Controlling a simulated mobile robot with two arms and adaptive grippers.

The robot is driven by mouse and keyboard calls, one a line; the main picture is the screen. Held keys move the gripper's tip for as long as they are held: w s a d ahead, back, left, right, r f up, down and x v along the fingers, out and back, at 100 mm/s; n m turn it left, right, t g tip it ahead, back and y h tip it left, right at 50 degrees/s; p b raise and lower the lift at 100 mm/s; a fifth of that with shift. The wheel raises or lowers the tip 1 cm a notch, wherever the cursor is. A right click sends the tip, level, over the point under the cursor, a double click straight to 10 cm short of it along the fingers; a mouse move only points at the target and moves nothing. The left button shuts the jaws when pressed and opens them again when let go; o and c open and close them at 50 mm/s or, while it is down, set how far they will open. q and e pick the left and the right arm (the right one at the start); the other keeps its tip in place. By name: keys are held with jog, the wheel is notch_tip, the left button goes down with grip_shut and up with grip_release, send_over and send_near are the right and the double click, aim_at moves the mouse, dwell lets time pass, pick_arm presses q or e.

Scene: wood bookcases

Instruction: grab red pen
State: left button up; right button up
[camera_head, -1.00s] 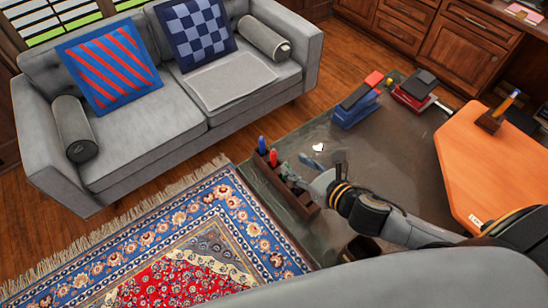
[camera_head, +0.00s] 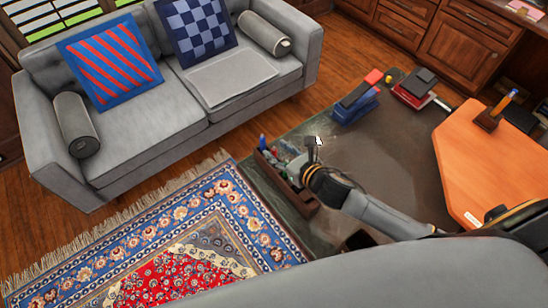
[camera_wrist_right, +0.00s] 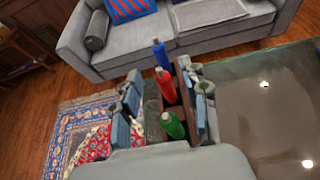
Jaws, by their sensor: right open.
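The red pen (camera_wrist_right: 166,87) stands upright in a long brown wooden holder (camera_wrist_right: 153,107), between a blue pen (camera_wrist_right: 159,53) and a green pen (camera_wrist_right: 172,125). My right gripper (camera_wrist_right: 162,80) is open, with one finger on each side of the row of pens in the wrist view. The red pen shows between the fingers, which do not appear closed on it. In the head view the gripper (camera_head: 297,156) is over the holder (camera_head: 304,207) and partly hides the pens; the blue pen (camera_head: 262,141) still shows. My left gripper is not in view.
The holder is at the edge of a dark glossy tabletop (camera_head: 380,150). A blue stapler-like object (camera_head: 356,106) and a red one (camera_head: 414,95) lie farther back. An orange board (camera_head: 490,165) is at the right. A grey sofa (camera_head: 150,120) and patterned rug (camera_head: 180,235) lie beyond.

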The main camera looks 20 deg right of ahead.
grip_shut()
